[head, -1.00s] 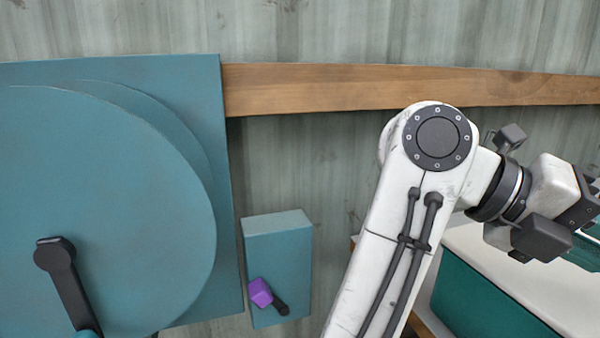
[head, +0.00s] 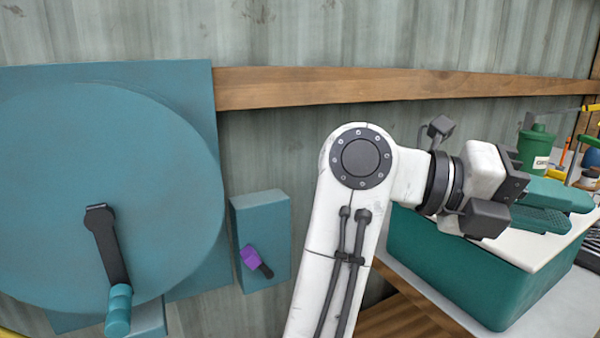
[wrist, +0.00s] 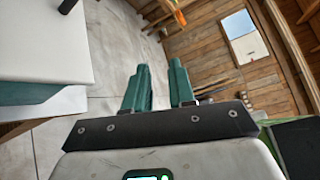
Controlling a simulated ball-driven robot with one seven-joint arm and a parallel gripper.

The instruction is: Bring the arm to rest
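My arm reaches up and bends over to the right in the head view. My gripper (head: 580,200) is at the right, with its teal fingers pointing right, above or beside the white top of a teal chest; the exact gap cannot be told. In the wrist view my gripper (wrist: 158,85) has its two fingers apart, with only floor visible between them. It holds nothing.
A teal wheel (head: 150,190) with a black crank stands at left, beside a teal box (head: 262,225) with a purple-handled lever. The teal chest (head: 460,275) stands at right; a green canister (head: 535,148) is behind. Wrist view shows open floor (wrist: 120,50).

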